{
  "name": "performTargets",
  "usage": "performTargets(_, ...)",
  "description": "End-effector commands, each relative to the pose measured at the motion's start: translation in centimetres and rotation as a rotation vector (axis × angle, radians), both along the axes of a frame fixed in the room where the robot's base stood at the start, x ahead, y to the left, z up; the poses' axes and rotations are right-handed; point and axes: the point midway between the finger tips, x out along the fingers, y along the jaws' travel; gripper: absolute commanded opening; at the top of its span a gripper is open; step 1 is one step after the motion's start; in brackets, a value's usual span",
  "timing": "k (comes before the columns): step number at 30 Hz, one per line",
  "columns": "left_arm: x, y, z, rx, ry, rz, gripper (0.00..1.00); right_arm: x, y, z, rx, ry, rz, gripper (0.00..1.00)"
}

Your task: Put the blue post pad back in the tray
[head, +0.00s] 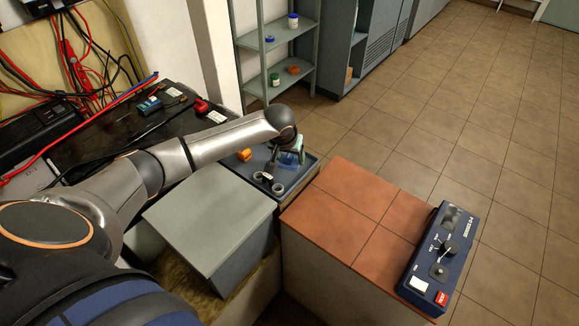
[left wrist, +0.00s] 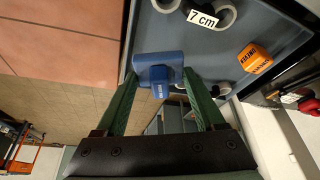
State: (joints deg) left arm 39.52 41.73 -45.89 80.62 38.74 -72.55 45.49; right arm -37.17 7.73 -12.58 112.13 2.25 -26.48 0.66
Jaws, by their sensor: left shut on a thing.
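The blue post pad (left wrist: 159,62) is a small flat block with a raised, lettered middle. My left gripper (left wrist: 160,84) is shut on it, one green finger at each side. In the head view my left gripper (head: 291,157) is over the far right part of the dark blue-grey tray (head: 309,165). In the left wrist view the pad overlaps the edge of the tray (left wrist: 222,62). I cannot tell whether it touches the tray. My right gripper is not in view.
Grey rings (head: 278,188), a "7 cm" label (left wrist: 202,19) and an orange lettered block (head: 244,155) are in the tray. A grey box (head: 208,218) stands in front. A terracotta-tiled top (head: 345,205) with a dark blue control box (head: 442,255) is at right.

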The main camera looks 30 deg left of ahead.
Motion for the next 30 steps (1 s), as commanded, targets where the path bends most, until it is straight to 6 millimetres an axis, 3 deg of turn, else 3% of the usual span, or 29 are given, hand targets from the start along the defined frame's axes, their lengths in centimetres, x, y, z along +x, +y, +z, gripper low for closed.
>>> performTargets(7,1.0,0.6,-1.5,0.000,0.000,0.001,0.10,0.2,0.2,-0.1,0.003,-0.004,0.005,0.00)
performTargets(13,0.9,0.6,-4.1,0.002,0.001,-0.001,0.10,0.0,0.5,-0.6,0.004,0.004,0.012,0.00)
performTargets(26,0.9,0.5,-4.7,0.000,0.000,0.000,0.10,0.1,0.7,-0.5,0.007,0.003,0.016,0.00)
performTargets(27,0.9,0.5,-4.6,0.001,-0.001,-0.001,0.75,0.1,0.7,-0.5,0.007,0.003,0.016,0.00)
performTargets(30,0.9,0.5,-4.6,0.000,0.000,-0.001,0.83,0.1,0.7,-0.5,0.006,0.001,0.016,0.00)
